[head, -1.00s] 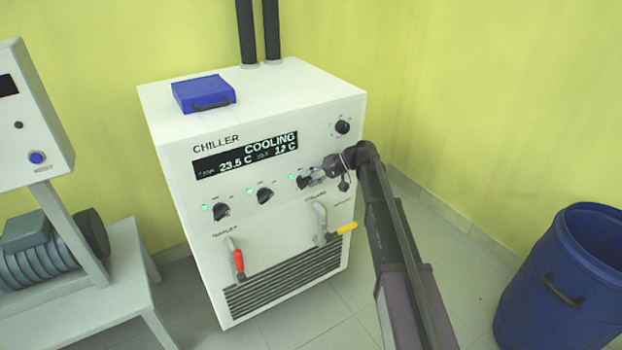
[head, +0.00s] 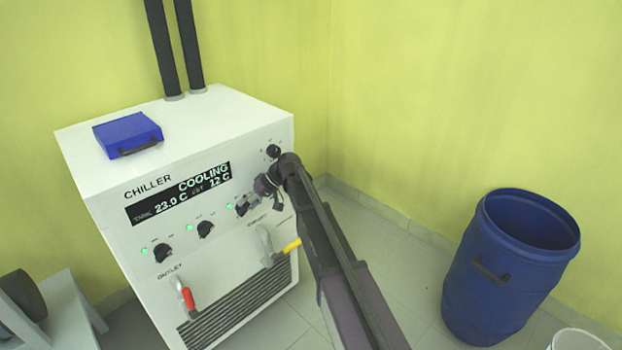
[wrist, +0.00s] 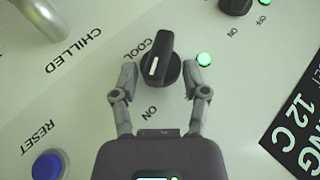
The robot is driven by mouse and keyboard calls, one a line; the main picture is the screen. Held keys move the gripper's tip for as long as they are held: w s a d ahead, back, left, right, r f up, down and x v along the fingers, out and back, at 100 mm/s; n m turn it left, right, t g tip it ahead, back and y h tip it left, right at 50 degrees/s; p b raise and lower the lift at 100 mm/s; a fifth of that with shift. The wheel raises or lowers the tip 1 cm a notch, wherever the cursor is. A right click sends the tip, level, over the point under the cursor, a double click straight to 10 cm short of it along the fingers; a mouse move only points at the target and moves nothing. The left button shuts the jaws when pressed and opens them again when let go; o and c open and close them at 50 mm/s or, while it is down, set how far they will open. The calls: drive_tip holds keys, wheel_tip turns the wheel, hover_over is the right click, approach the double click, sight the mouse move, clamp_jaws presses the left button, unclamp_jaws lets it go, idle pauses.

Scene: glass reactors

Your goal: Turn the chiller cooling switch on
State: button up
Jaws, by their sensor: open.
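The chiller (head: 210,115) is a white cabinet, and its display (head: 180,193) reads COOLING, 23.0 C and 12 C. The cooling switch (wrist: 155,62) is a black rotary knob with a white mark, beside the labels COOL and ON, and a green light (wrist: 204,59) glows next to it. My gripper (wrist: 160,76) is open, with one finger on each side of the knob; I cannot tell whether they touch it.
Two other knobs (head: 163,253) (head: 206,229) have green lights lit. Below are a red-handled valve (head: 187,297) and a yellow-handled valve (head: 290,246). A blue RESET button (wrist: 48,165) is near the gripper. A blue barrel (head: 510,265) stands right; a blue case (head: 128,134) lies on top.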

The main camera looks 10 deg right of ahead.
drive_tip(key=h+p, duration=0.1)
drive_tip(key=t+h+p, duration=0.1)
drive_tip(key=n+t+h+p, duration=0.1)
drive_tip(key=shift+s+a+r+h+p, duration=0.3)
drive_tip(key=shift+a+r+h, duration=0.05)
drive_tip(key=shift+a+h, duration=0.05)
drive_tip(key=shift+s+a+n+t+h+p, duration=0.2)
drive_tip(key=shift+t+h+p, duration=0.1)
drive_tip(key=shift+t+h, duration=0.35)
drive_tip(key=shift+s+a+n+t+h+p, duration=0.1)
drive_tip(key=shift+a+n+t+h+p, duration=0.25)
drive_tip(key=shift+h, duration=0.5)
drive_tip(key=shift+d+r, duration=0.25)
drive_tip(key=p+v, duration=1.2)
drive_tip(key=v, duration=0.1)
drive_tip(key=s+d+r+m+g+h+p, duration=0.1)
drive_tip(key=s+d+r+m+p, duration=0.1)
drive_tip(key=s+d, duration=0.5)
drive_tip(key=s+d+r+m+g+h+p, duration=0.1)
drive_tip(key=s+d+r+m+p, duration=0.2)
drive_tip(key=s+d+p, duration=0.2)
drive_tip(key=s+d, duration=0.2)
drive_tip(key=d, duration=0.1)
drive_tip(key=shift+s+r, duration=0.3)
drive_tip(key=shift+s, duration=0.1)
